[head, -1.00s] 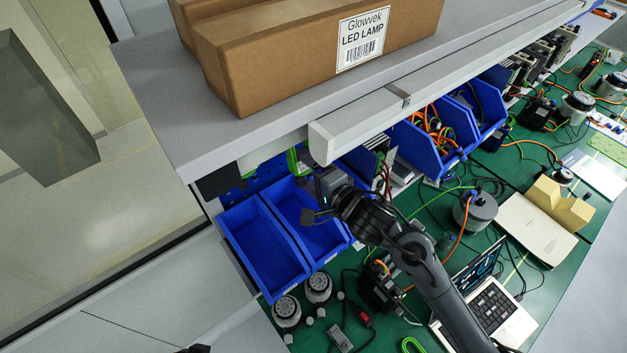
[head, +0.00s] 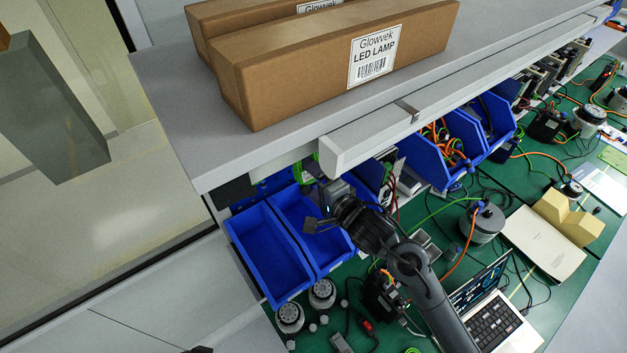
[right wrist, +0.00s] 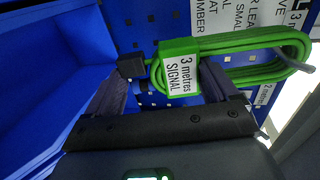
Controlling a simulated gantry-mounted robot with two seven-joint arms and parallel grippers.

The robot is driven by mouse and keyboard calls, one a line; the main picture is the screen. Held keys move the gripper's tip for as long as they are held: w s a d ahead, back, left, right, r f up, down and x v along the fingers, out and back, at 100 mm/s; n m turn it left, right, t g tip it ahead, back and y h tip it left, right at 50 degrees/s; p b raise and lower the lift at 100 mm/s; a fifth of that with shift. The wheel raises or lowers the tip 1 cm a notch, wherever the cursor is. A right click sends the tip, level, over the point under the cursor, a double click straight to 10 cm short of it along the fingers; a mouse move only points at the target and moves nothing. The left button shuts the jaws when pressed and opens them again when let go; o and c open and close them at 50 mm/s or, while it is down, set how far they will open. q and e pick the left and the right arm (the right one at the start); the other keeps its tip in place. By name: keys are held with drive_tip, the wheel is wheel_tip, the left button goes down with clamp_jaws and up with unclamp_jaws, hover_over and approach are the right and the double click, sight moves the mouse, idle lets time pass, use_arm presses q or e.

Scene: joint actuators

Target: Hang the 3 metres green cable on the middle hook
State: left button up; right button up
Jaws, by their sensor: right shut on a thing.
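The green cable (right wrist: 230,62) is a coiled bundle with a white "3 metres SIGNAL" tag, in front of the blue perforated board (right wrist: 140,20) in the right wrist view. In the head view a bit of the green cable (head: 306,170) shows under the shelf edge. My right gripper (right wrist: 172,78) is shut on the cable at its tagged part, with a dark finger on each side. In the head view my right gripper (head: 325,188) is beside the blue bins, partly under the shelf. The middle hook cannot be made out, nor whether the cable touches one.
White length labels (right wrist: 210,18) are on the board behind the cable. A blue bin (head: 265,250) stands close by. The grey shelf (head: 165,95) with brown LED lamp boxes (head: 290,85) overhangs the spot. A laptop (head: 490,315) and actuators (head: 484,222) crowd the green bench.

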drive_tip(key=o, duration=1)
